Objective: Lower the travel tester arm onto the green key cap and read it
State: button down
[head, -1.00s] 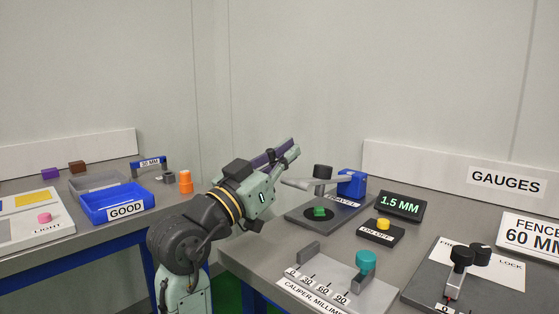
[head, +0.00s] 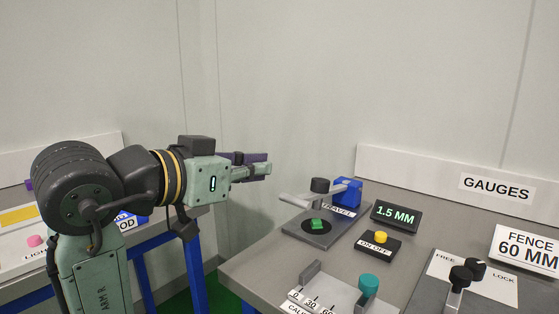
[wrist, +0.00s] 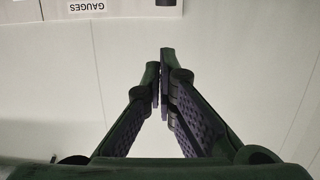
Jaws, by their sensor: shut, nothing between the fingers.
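The travel tester (head: 345,220) stands on the right bench, with a grey base, a blue block (head: 347,191) at the back and a light grey arm (head: 297,199) with a black knob (head: 320,185) on it. The tester arm is raised above the green key cap (head: 317,224), which sits on a black disc on the base. The display (head: 397,215) beside it reads 1.5 MM. My gripper (head: 268,169) is shut and empty, in the air to the left of the tester and apart from it. In the wrist view my gripper (wrist: 161,75) shows its fingers together.
A yellow ON/OFF button (head: 380,237) is on a black box in front of the display. A caliper (head: 335,290) with a teal knob and a FREE/LOCK fixture (head: 470,275) are nearer. A floor gap separates the benches.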

jog(key=w+d+f+p, duration=0.1)
jog(key=w+d+f, duration=0.4)
jog(key=w+f, duration=0.1)
jog(key=shift+w+d+y, duration=0.3)
jog(key=shift+w+y, duration=0.1)
jog(key=shift+w, duration=0.45)
jog(key=shift+f, duration=0.2)
jog(key=shift+t+h, duration=0.8)
jog(key=f+b, duration=0.4)
jog(key=b, duration=0.1)
jog(key=s+f+b, duration=0.1)
jog(key=f+b, duration=0.1)
jog(key=shift+a+f+b, duration=0.1)
jog(key=shift+a+b, duration=0.25)
jog(key=shift+b, duration=0.05)
jog(key=shift+s, duration=0.1)
